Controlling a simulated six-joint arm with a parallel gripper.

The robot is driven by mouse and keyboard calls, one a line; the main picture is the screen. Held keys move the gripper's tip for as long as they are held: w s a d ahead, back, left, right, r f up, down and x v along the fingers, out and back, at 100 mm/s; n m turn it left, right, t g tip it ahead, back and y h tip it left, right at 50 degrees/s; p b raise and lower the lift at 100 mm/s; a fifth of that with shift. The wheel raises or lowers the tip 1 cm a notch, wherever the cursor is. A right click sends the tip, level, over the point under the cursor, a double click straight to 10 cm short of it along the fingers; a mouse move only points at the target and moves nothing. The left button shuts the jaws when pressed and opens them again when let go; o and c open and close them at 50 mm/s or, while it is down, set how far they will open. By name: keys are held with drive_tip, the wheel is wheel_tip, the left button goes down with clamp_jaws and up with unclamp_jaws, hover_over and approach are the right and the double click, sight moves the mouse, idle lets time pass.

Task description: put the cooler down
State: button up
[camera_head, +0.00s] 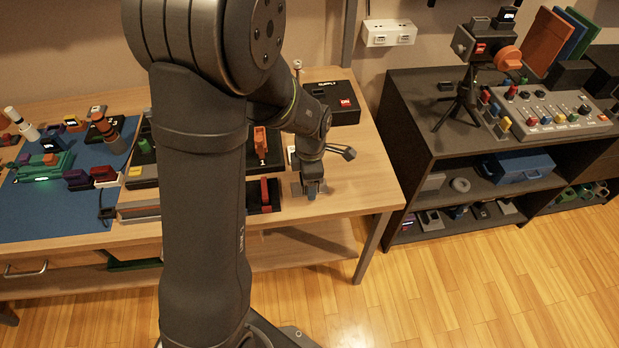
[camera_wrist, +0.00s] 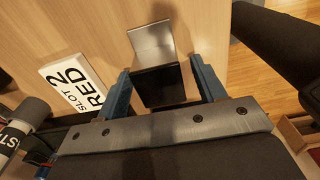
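My gripper (camera_wrist: 160,72) points down at the table, near its right front corner. It also shows small in the head view (camera_head: 312,188). Its two blue fingers stand apart, one on each side of a dark block (camera_wrist: 162,85) joined to or lying beside a silver-grey plate (camera_wrist: 151,42). Narrow strips of table show between the fingers and the block, so the fingers do not seem to press on it. The block and plate rest on or very near the wooden top. This may be the cooler, but no label confirms it.
A white card reading "SLOT 2 RED" (camera_wrist: 77,87) lies left of the fingers. A black box (camera_head: 332,103) stands at the table's back. A dark shelf unit (camera_head: 420,125) stands to the right, holding a blue case (camera_head: 518,167). Bare wood (camera_head: 365,185) lies right of my gripper.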

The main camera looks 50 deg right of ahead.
wheel_tip(320, 180, up, 12)
drive_tip(key=shift+r, duration=0.15)
idle(0.5)
drive_tip(key=shift+s, duration=0.1)
wheel_tip(320, 180, down, 13)
drive_tip(key=shift+r, duration=0.2)
wheel_tip(320, 180, up, 2)
drive_tip(key=shift+r, duration=0.65)
drive_tip(key=shift+f, duration=0.1)
